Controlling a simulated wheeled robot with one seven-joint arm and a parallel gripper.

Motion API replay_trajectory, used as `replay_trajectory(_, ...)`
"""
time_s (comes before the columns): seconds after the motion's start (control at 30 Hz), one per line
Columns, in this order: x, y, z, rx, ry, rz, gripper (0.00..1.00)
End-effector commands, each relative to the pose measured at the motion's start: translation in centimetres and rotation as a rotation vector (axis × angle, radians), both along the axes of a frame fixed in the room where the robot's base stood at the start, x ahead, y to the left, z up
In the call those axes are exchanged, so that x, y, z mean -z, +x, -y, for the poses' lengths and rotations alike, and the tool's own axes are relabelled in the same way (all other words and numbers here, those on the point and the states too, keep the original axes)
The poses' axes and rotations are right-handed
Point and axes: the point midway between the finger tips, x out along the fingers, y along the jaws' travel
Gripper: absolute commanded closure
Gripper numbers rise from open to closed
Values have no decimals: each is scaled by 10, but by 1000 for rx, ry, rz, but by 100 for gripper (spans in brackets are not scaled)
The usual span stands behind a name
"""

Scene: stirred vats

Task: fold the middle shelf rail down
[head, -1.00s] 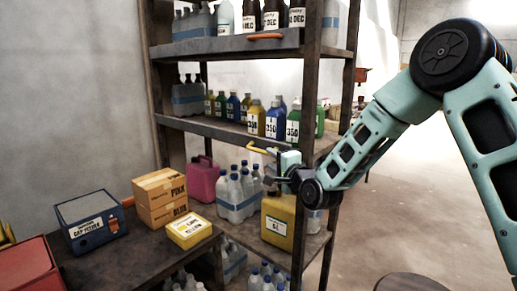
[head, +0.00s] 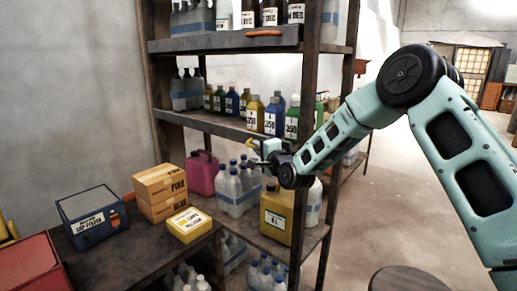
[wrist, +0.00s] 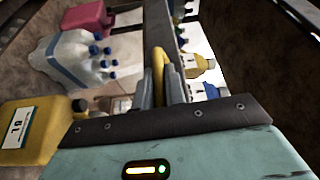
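The middle shelf rail (head: 205,124) is a dark metal bar along the front of the middle shelf, running nearly level below the bottles. It also shows in the wrist view (wrist: 171,22) as a grey strip running up and away. A yellow handle (wrist: 158,62) sticks out from it. My gripper (head: 259,148) is at this handle, near the right front post. In the wrist view, my two fingers (wrist: 160,88) stand close together on either side of the handle, with no clear gap, and look shut on it. The handle is mostly hidden by my gripper in the head view.
Small bottles (head: 273,118) stand behind the rail. Below are a yellow canister (head: 276,214), bottle packs (head: 234,190) and a pink jug (head: 202,173). The upper shelf has an orange handle (head: 264,32). A table with boxes (head: 160,187) is at left; a round stool (head: 412,280) is at lower right.

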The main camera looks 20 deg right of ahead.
Motion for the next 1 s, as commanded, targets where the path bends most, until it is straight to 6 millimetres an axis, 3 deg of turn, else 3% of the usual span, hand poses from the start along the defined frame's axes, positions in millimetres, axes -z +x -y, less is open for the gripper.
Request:
replay_trajectory(0.47,7,-1,-2,-1,-46,36,100)
replay_trajectory(1.0,36,-4,-5,0,-388,287,100)
